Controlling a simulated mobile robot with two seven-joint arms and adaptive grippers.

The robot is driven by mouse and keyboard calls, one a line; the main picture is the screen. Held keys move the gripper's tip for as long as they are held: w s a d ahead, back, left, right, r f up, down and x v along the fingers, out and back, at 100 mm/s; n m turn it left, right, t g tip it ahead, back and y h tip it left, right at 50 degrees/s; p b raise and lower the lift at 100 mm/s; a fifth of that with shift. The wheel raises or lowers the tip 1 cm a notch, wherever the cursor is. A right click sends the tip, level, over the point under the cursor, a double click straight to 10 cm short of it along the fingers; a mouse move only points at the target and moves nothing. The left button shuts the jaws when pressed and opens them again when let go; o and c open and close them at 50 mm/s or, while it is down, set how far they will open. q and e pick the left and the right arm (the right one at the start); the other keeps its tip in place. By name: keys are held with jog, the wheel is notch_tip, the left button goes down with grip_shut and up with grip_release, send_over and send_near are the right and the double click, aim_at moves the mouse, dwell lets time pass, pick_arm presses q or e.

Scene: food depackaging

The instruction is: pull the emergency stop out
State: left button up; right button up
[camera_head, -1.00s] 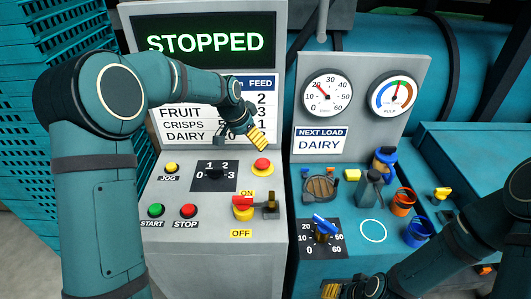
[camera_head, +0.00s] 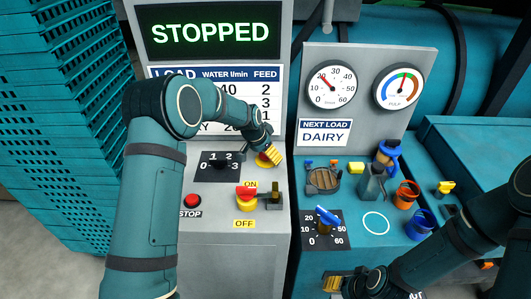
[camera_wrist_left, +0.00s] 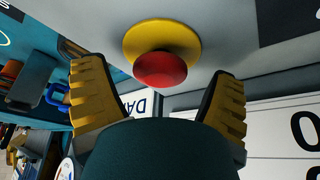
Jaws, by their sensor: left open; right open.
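The emergency stop (camera_head: 264,161) is a red mushroom button on a yellow round base on the grey panel. It is partly hidden behind my left gripper (camera_head: 275,153) in the head view. In the left wrist view the red cap of the emergency stop (camera_wrist_left: 160,70) lies ahead, between the spread yellow fingers of my left gripper (camera_wrist_left: 150,66). The gripper is open, and I cannot tell whether it touches the cap. My right gripper (camera_head: 338,283) is open, low in the head view, away from the button.
A dial (camera_head: 219,166), a red STOP button (camera_head: 192,201), a red-yellow ON/OFF switch (camera_head: 246,197) and a dark lever (camera_head: 272,195) sit close by. The display (camera_head: 210,33) reads STOPPED. A grey jug (camera_head: 373,184) and several cups stand on the teal right-hand surface.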

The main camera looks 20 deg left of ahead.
pick_arm(q)
jog(key=shift+c, duration=0.4)
jog(key=c, duration=1.4)
jog(key=shift+o, duration=0.2)
jog(key=shift+r, duration=0.1)
jog(key=shift+r, duration=0.65)
grip_shut()
jog(key=o, duration=1.4)
grip_release()
jog(key=shift+o, duration=0.2)
jog(key=v, duration=1.2)
jog(key=shift+s+f, duration=0.1)
jog(key=shift+f, duration=0.05)
